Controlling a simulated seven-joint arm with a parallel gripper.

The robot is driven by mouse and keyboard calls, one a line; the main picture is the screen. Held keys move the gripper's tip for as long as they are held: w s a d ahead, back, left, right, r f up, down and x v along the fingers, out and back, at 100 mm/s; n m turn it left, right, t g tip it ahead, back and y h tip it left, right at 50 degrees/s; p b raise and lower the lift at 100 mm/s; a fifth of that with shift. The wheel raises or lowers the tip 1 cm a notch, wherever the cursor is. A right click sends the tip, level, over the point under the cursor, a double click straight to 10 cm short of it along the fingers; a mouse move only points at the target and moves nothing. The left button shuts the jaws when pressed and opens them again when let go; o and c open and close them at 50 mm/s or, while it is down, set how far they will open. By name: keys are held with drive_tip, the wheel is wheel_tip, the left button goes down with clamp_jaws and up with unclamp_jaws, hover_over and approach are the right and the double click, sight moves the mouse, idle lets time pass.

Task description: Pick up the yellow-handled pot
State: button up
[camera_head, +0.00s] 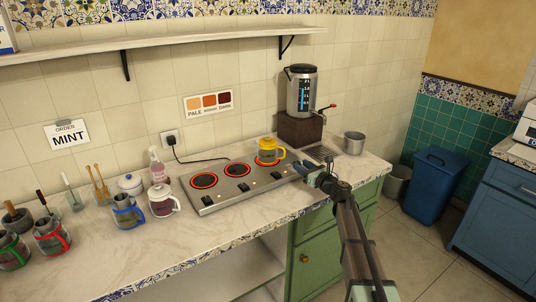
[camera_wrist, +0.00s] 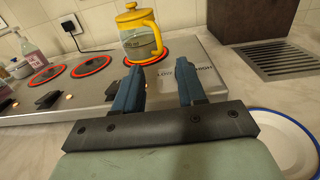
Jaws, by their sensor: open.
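The yellow-handled pot (camera_head: 267,151) is clear glass with a yellow lid, band and handle. It stands upright on the right burner of the steel hotplate (camera_head: 208,205), and its handle points right. In the wrist view the pot (camera_wrist: 138,36) is ahead of my gripper, slightly left of centre. My gripper (camera_head: 307,170) is open and empty, to the right of the pot and apart from it. In the wrist view my gripper (camera_wrist: 158,85) has its two blue fingers spread, pointing toward the hotplate's right end.
The samovar (camera_head: 301,92) stands on a dark block behind right, with a drain grate (camera_wrist: 272,60) beside it. A metal cup (camera_head: 353,143) is further right. A white plate (camera_wrist: 285,140) lies under my gripper's right side. Several other pots, including a blue-handled one (camera_head: 127,212), stand left.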

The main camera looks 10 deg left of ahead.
sight(269, 151)
drive_tip(key=x, duration=1.1)
drive_tip(key=shift+s+a+f, duration=0.1)
clamp_jaws()
idle(0.5)
